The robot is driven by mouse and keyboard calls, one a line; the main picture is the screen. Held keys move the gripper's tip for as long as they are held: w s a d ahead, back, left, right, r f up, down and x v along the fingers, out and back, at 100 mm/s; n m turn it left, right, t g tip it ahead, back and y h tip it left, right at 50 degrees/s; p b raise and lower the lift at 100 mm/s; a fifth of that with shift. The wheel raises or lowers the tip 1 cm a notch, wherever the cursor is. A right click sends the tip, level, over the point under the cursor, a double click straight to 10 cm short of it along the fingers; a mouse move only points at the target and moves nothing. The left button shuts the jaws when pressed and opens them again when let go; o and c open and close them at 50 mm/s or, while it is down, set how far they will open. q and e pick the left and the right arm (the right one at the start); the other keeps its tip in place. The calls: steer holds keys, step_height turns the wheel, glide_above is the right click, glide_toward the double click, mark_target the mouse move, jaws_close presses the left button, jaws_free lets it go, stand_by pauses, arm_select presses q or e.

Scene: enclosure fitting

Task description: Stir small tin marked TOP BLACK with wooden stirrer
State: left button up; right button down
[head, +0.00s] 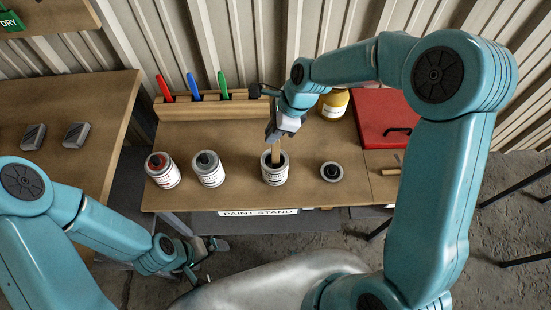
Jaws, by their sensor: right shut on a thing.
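My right gripper (281,128) is shut on the wooden stirrer (275,152), which points down with its lower end inside an open small tin (274,177). The tin is white with a dark inside and stands on the paint stand; I cannot read its label. The stirrer's lower end is hidden by the tin. A round lid with a dark centre (331,172) lies on the stand to the right of the tin. My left gripper (205,258) is low in front of the stand, away from the tins, and looks open and empty.
Two closed tins, one with a red top (162,170) and one with a grey top (208,169), stand left of the open tin. A side table (60,105) stands left.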

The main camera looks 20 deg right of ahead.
steer(key=r+p, duration=0.1)
steer(key=r, duration=0.1)
steer(key=r+p, duration=0.4)
steer(key=shift+w+a, duration=0.15)
steer(key=shift+w, duration=0.15)
steer(key=shift+s+r, duration=0.1)
steer(key=shift+s, duration=0.05)
stand_by(0.5)
